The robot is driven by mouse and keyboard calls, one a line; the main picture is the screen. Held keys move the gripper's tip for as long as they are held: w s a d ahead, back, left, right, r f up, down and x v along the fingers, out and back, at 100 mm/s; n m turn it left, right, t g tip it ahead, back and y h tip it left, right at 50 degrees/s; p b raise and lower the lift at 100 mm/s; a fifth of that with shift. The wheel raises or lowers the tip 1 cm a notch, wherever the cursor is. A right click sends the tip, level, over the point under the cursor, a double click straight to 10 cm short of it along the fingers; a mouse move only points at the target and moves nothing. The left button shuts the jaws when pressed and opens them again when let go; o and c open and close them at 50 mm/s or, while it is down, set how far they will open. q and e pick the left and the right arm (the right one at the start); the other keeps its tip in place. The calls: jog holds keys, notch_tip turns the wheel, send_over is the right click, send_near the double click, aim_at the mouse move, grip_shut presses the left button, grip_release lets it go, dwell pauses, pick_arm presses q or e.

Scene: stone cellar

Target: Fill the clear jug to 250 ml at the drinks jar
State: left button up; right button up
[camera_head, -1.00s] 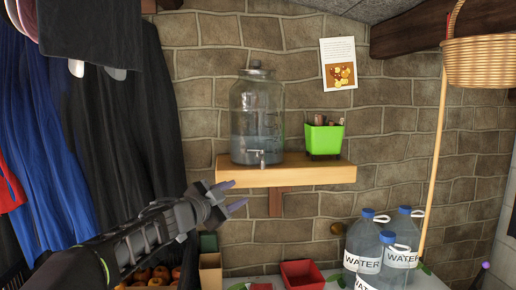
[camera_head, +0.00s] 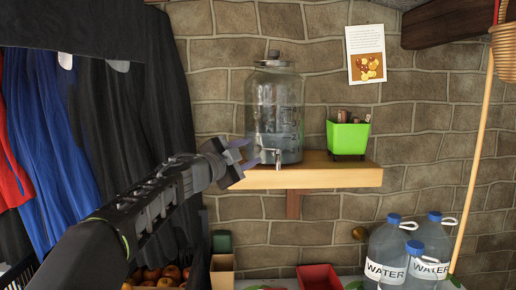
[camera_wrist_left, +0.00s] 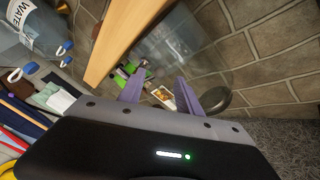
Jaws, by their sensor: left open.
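The clear glass drinks jar (camera_head: 274,112) stands upright on a wooden shelf (camera_head: 330,172), with liquid in its lower part and a small tap (camera_head: 278,157) low on its front. My left gripper (camera_head: 247,154) is open and empty, its purple fingertips just left of the tap in the picture. I cannot tell whether they touch the jar. In the left wrist view the open fingers (camera_wrist_left: 160,90) show with the jar's clear wall (camera_wrist_left: 180,45) and the shelf edge (camera_wrist_left: 122,40) beyond them. I see no clear jug in either view. My right gripper is not in view.
A green pot (camera_head: 348,138) stands right of the jar on the shelf. Large water bottles (camera_head: 387,245) and a red tray (camera_head: 318,278) are below. Dark clothes (camera_head: 140,110) hang at the left. A basket (camera_head: 503,50) is at the upper right.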

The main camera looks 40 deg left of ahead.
aim_at(256, 149)
pick_arm(q)
jog(key=w+p, duration=0.1)
jog(key=w, duration=0.4)
jog(key=shift+a, duration=0.2)
grip_shut()
dwell(0.3)
